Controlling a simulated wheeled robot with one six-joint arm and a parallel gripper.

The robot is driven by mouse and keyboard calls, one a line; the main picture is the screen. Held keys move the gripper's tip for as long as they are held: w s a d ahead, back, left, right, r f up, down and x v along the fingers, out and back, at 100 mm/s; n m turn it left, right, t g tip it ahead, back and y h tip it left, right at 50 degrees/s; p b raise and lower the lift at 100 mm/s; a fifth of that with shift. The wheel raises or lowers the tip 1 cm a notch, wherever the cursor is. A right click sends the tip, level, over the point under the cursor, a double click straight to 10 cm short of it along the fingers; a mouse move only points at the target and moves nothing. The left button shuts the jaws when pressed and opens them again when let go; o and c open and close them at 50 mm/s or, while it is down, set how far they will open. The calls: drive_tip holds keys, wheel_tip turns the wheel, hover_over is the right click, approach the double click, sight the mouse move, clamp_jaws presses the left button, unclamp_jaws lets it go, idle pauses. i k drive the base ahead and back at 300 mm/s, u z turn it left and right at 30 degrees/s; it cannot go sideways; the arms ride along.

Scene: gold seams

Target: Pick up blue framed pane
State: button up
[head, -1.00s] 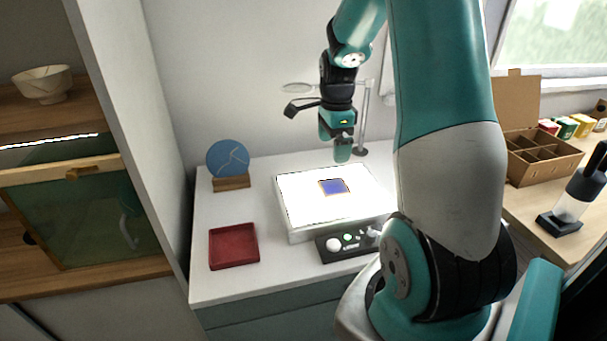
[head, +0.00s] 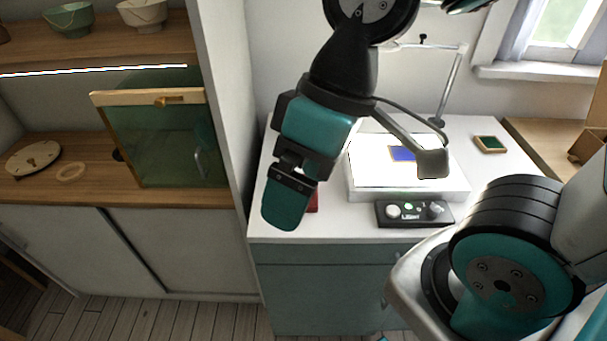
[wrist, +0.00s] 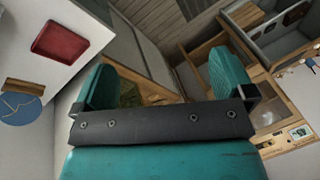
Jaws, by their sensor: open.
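The blue framed pane (head: 402,153) lies flat on the bright white light box (head: 365,178) in the head view. My gripper (head: 285,208) hangs to the left of the light box, in front of the red tray and well apart from the pane. In the wrist view its two teal fingers (wrist: 165,82) are spread wide with nothing between them. The pane does not show in the wrist view.
The red tray (head: 314,202) is mostly hidden by my gripper; it shows fully in the wrist view (wrist: 60,43), near a blue disc (wrist: 20,108). A control panel (head: 415,213) fronts the light box. A small green framed piece (head: 490,144) lies right. A cabinet door (head: 155,140) stands left.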

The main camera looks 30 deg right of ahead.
sight(398, 156)
drive_tip(key=z, duration=1.25)
drive_tip(key=i, duration=0.1)
drive_tip(key=u, duration=0.2)
